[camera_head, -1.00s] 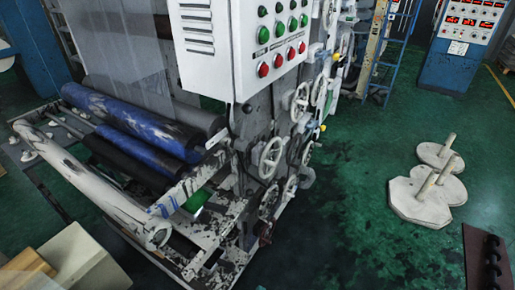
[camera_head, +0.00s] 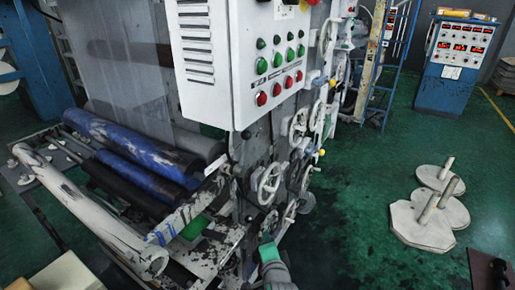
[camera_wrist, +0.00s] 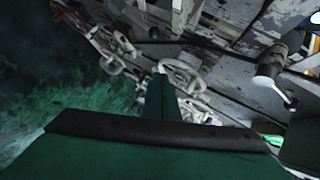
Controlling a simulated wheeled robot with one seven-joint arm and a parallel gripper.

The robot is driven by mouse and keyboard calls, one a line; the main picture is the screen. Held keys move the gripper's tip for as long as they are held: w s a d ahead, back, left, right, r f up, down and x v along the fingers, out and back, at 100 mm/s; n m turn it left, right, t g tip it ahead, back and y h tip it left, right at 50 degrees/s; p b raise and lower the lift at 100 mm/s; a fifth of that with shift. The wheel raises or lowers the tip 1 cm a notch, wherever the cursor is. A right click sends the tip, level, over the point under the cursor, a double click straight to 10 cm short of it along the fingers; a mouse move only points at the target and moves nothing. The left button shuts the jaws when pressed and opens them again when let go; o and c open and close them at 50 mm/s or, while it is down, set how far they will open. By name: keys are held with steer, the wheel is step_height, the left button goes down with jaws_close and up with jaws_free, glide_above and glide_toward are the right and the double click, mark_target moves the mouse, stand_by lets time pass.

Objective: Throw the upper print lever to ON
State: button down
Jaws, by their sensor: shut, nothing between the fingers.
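The printing machine's white control box (camera_head: 240,70) has rows of green and red buttons. Below and right of it, several white handwheels (camera_head: 269,184) line the machine's side. I cannot tell which part is the upper print lever. In the wrist view, a grey cylindrical fitting with a short arm (camera_wrist: 270,66) sits at the upper right; I cannot tell whether it is a lever. My gripper (camera_head: 267,241) is low in front of the machine's near corner, below the handwheels. In the wrist view its green fingers (camera_wrist: 160,96) are together and empty, with a white handwheel (camera_wrist: 183,73) beyond them.
Blue and black rollers (camera_head: 140,160) and a pale roller (camera_head: 90,210) lie at the left. Weights with posts (camera_head: 425,222) stand on the green floor at the right. A blue console (camera_head: 455,65) and a ladder (camera_head: 390,60) are behind. The middle floor is clear.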

mark_target(243, 153)
steer(key=w+d+r+m+y, duration=0.1)
steer(key=w+r, duration=0.3)
steer(key=r, duration=1.1)
steer(key=w+d+r+m+y, duration=0.1)
steer(key=w+r+m, duration=0.3)
steer(key=r, duration=1.1)
steer(key=shift+w+d+m+g, duration=0.35)
steer(key=shift+w+d, duration=0.2)
steer(key=shift+w, duration=0.2)
steer(key=w+a+f, duration=0.2)
steer(key=w+a, duration=0.3)
steer(key=w, duration=0.2)
steer(key=shift+w, duration=0.35)
steer(key=shift+s+a, duration=0.1)
